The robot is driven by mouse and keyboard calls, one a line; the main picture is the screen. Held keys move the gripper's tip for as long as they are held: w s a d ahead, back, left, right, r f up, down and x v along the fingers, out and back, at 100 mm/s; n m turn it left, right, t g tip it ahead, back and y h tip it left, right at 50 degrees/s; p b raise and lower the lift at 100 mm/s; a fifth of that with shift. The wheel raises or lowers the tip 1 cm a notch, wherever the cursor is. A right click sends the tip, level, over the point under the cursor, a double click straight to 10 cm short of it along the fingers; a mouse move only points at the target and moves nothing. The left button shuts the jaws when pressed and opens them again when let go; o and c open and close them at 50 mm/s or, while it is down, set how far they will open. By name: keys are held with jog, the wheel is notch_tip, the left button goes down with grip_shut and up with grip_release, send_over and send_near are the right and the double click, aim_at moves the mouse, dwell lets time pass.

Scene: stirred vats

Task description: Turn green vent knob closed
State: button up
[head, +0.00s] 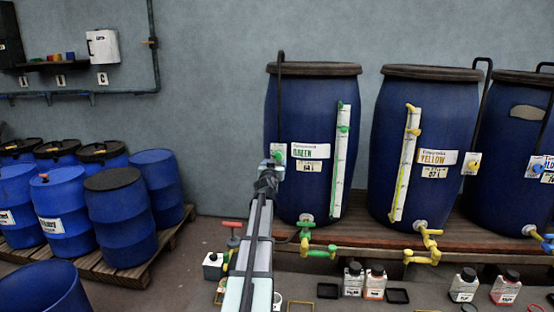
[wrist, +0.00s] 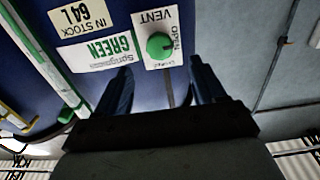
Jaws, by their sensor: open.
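The green vent knob (wrist: 160,45) sits on a white plate marked VENT and OPEN, on the blue vat labelled GREEN (head: 311,151). The wrist view shows the plate upside down. I cannot tell for sure which mark the knob points to. My gripper (wrist: 160,70) is open and empty; its two dark fingers point toward the plate, one either side of the knob's line, with the knob just beyond the tips and apart from them.
A vat labelled YELLOW (head: 437,157) stands to the right, with another blue vat (head: 510,130) beyond. A black pipe (head: 281,100) runs down the green vat above the plate. A white level gauge (head: 341,160) is right of the label. Small bottles (head: 353,280) stand below.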

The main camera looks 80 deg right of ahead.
aim_at(277, 157)
jog(key=d, duration=0.7)
jog(key=shift+d, duration=0.2)
jog(key=shift+c, duration=0.5)
jog(key=c, duration=1)
jog(key=shift+o, duration=0.2)
